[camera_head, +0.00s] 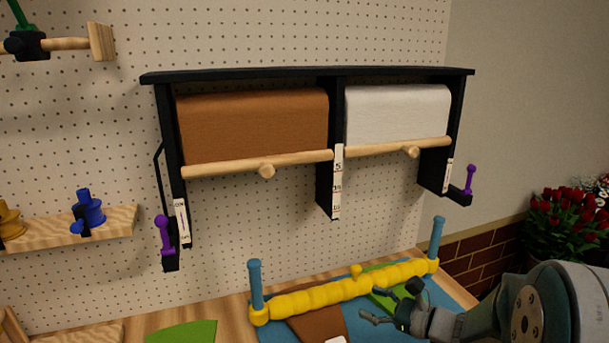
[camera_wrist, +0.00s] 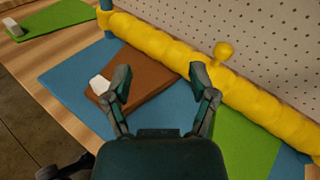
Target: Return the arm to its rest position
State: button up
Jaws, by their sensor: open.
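My gripper (camera_head: 389,306) is at the lower right of the head view, over the blue mat (camera_head: 440,312) on the wooden bench. In the wrist view my gripper (camera_wrist: 161,85) is open, with nothing between its two fingers. Beyond the fingertips lies a brown sheet (camera_wrist: 155,82) on the blue mat (camera_wrist: 75,80), with a white hexagonal piece (camera_wrist: 99,84) on its left corner. The yellow lumpy bar (camera_wrist: 160,42) runs behind the fingers. My forearm fills the lower right of the head view.
The yellow bar (camera_head: 320,294) spans two blue posts (camera_head: 255,285). A black rack with brown (camera_head: 250,122) and white (camera_head: 398,115) rolls hangs on the pegboard above. Red flowers (camera_head: 565,220) stand at the right. A green sheet (camera_head: 183,332) lies on the bench at the left.

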jog(key=s+a+r+n+g+h, duration=0.1)
jog(key=s+a+n+g+h, duration=0.1)
jog(key=s+a+n+g, duration=0.4)
jog(key=s+a+r+n+g+h, duration=0.1)
jog(key=s+a+n+g+h, duration=0.1)
jog(key=s+n, duration=0.6)
jog(key=s+d+r+n+t+h, duration=0.3)
jog(key=s+d+r+n+h, duration=0.1)
jog(key=s+d+n+h, duration=0.3)
jog(key=shift+s+n+h, duration=0.9)
jog(key=shift+s+n, duration=0.25)
jog(key=shift+n, duration=0.05)
